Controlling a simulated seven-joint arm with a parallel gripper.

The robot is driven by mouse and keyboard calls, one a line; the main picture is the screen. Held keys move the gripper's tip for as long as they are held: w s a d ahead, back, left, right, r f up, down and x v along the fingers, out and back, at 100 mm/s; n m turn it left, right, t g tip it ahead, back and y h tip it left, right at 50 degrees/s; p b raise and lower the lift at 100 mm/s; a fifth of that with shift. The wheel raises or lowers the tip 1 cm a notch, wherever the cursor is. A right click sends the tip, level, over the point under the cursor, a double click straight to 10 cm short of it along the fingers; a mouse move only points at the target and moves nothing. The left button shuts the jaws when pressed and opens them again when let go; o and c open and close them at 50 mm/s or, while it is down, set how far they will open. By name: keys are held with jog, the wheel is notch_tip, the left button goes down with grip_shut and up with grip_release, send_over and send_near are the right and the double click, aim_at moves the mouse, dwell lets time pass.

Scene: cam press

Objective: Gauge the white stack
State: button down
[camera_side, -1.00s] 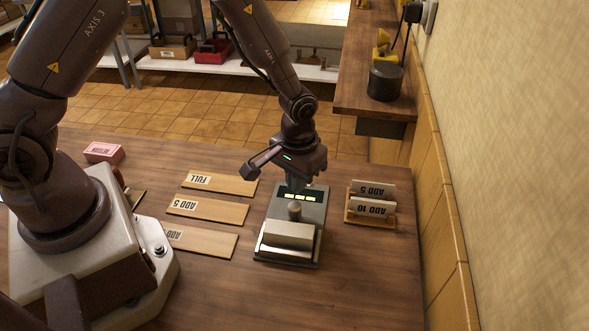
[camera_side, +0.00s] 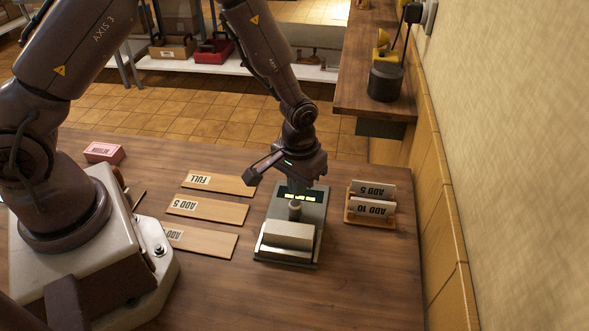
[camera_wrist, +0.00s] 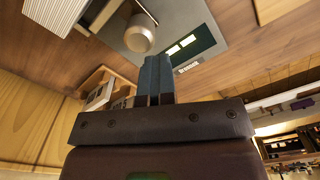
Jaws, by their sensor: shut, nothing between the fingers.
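A grey press (camera_side: 267,251) stands on the table in the middle of the side view. It has a pale block (camera_side: 288,235) at its near end, a round knob (camera_side: 295,211) behind that, and a dark display with lit yellow-green bars (camera_side: 302,198). I cannot tell whether the pale block is the white stack or part of the press. My gripper (camera_side: 296,200) is shut and empty, pointing down just behind the knob and partly covering the display. In the wrist view the shut fingertips (camera_wrist: 150,62) are close to the knob (camera_wrist: 140,33); contact is unclear.
A wooden rack (camera_side: 368,221) with white cards marked ADD 5 and ADD 10 stands right of the press. Several labelled wooden boards (camera_side: 208,209) lie to its left, one marked FULL. A pink RETURN block (camera_side: 104,152) is farther left. The table's near right is clear.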

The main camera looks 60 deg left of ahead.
jog(key=shift+s+d+f, duration=0.2)
jog(key=shift+f, duration=0.35)
jog(key=shift+s+d+f, duration=0.15)
jog(key=shift+f, duration=0.4)
jog(key=shift+a+f, duration=0.1)
jog(key=shift+f, duration=0.2)
jog(key=shift+w, duration=0.1)
jog(key=shift+s+d, duration=0.3)
jog(key=shift+s, duration=0.05)
jog(key=shift+w+a+r, duration=0.1)
jog(key=shift+w+a, duration=0.5)
notch_tip(320, 180, up, 8)
dwell(0.9)
